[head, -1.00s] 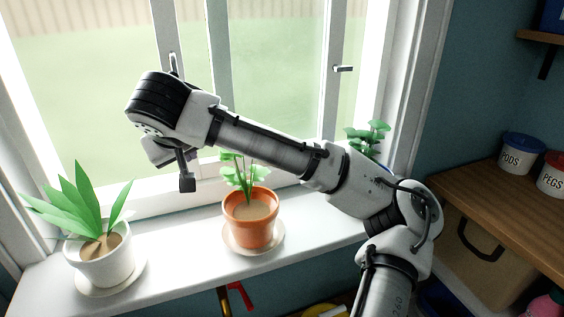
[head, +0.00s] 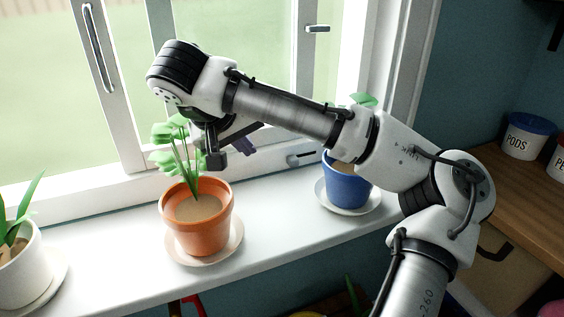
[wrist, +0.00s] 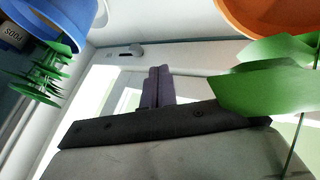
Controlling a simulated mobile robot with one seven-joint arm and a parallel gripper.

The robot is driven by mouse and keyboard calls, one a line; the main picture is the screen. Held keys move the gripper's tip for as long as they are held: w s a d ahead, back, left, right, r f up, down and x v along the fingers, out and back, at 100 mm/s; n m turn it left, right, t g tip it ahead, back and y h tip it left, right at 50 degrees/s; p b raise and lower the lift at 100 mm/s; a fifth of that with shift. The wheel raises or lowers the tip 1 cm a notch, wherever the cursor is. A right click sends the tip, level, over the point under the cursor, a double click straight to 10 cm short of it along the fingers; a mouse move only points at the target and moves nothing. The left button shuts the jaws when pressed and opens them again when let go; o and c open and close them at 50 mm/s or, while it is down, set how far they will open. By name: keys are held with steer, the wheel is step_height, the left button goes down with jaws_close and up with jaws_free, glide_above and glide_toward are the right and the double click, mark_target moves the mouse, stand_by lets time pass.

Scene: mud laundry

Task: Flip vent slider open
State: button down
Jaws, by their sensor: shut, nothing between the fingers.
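The vent slider (head: 302,158) is a small pale slot with a dark end, set low in the white window frame between the orange pot and the blue pot. It also shows in the wrist view (wrist: 128,51), beyond my fingers and a little left of them. My gripper (head: 243,146) is left of the slider in the head view, above and behind the orange pot, and apart from the slider. In the wrist view my gripper's purple-grey fingers (wrist: 158,72) are together with nothing between them. The slider's exact position is too small to tell.
The orange pot (head: 197,235) with its plant stands close below my gripper. The blue pot (head: 348,188) stands right of the slider, partly behind my arm. A white pot (head: 18,270) is at far left. Window handles (head: 96,48) are above. The sill between the orange and blue pots is clear.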

mark_target(293, 161)
steer(key=p+x, duration=0.1)
steer(key=x, duration=0.9)
steer(key=shift+w+d+f, duration=0.1)
steer(key=shift+w+d, duration=0.05)
steer(key=shift+w+d+r+p, duration=0.1)
steer(key=shift+w+d+p, duration=0.15)
steer(key=shift+d, duration=0.3)
steer(key=shift+w+d+r+p, duration=0.1)
steer(key=shift+w+d+p, duration=0.15)
steer(key=shift+d, duration=0.35)
steer(key=shift+w+d+f, duration=0.15)
steer(key=shift+w+d, duration=0.05)
steer(key=shift+d, duration=0.35)
steer(key=d, duration=0.1)
steer(key=w+d, duration=0.1)
steer(key=d, duration=0.1)
steer(key=w+d, duration=0.1)
steer(key=d, duration=0.1)
steer(key=shift+d, duration=0.1)
steer(key=shift+w+d, duration=0.25)
steer(key=shift+d, duration=0.2)
